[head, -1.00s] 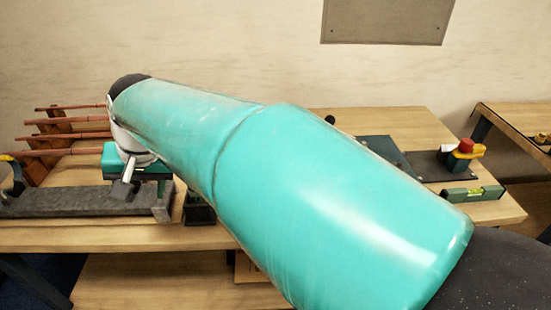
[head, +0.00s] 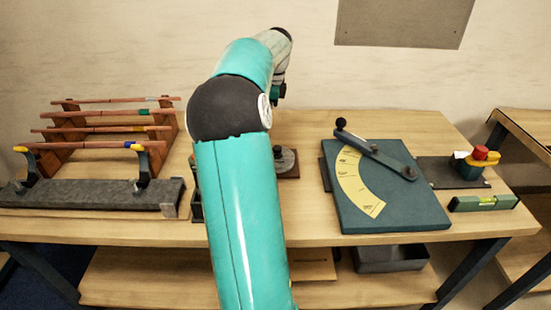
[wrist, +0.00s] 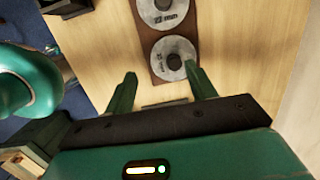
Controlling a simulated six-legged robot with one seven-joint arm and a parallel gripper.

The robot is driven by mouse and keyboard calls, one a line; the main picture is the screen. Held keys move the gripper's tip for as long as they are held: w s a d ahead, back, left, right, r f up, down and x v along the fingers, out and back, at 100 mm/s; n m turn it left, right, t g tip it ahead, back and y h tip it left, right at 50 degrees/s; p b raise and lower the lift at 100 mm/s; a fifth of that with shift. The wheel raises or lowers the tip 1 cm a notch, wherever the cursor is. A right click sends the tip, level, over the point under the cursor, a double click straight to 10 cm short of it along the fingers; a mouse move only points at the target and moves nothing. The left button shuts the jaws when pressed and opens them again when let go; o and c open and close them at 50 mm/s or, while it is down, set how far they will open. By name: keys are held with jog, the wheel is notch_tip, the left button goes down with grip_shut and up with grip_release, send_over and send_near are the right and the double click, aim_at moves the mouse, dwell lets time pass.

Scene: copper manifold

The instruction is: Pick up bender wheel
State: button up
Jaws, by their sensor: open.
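Two grey bender wheels lie on a brown board (wrist: 146,40) in the wrist view. The nearer wheel (wrist: 178,49) and the farther wheel (wrist: 165,16) carry dark markings ending in "mm". The farther one is cut by the top edge. My gripper (wrist: 160,70) is open and empty, with its two green fingers pointing toward the nearer wheel. The gap between gripper and wheel is hard to judge. In the head view, one grey wheel (head: 289,161) with a black knob shows right of my arm, which hides the rest. My gripper (head: 278,93) is raised above the back of the bench there.
A dark green plate with a yellow scale (head: 358,185) and a lever lies to the right. Beyond it are a red-topped button (head: 481,153) and a green level (head: 484,202). A rack of copper tubes (head: 105,128) stands left, behind a grey bar (head: 90,195).

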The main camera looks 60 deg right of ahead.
jog(key=m, duration=0.2)
send_over(277, 155)
notch_tip(277, 155, down, 2)
jog(key=f, duration=1.3)
jog(key=shift+w+d+f, duration=0.2)
jog(key=shift+d+f, duration=0.1)
jog(key=shift+d, duration=0.1)
grip_shut()
